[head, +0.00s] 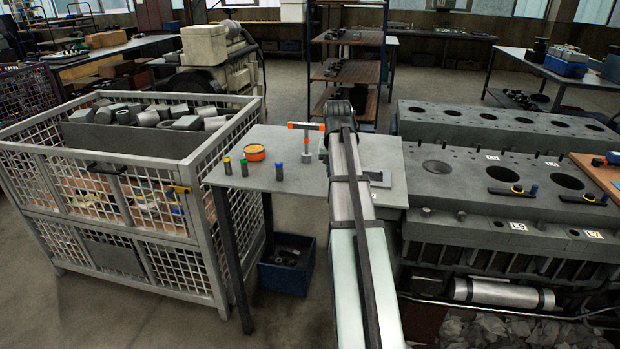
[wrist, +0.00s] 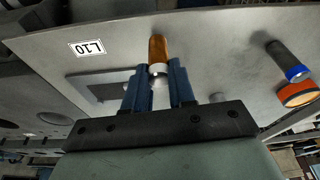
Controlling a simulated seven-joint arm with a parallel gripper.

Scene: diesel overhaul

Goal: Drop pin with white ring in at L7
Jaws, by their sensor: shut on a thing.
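My gripper (wrist: 157,80) has blue fingers, shut on a pin (wrist: 158,48) with an orange-brown body. Its white ring (wrist: 158,70) sits between the fingertips, and the body extends beyond them. It is over the grey side table, apparently clear of the top. In the head view my arm hides the pin and most of the gripper; a bit of blue finger (head: 323,147) shows. A label that seems to read L7 (head: 593,234) is on the right front of the grey engine block (head: 460,222); the print is small. I cannot make out its hole.
The side table (head: 255,148) holds yellow, green and blue-ringed pins (head: 279,172), an orange tin (head: 254,153), an upright orange T-handled tool (head: 306,140) and a flat plate (head: 380,180). An L10 label (wrist: 88,48) is on it. A mesh crate (head: 190,215) stands left. Dark clamps (head: 512,191) lie on the block.

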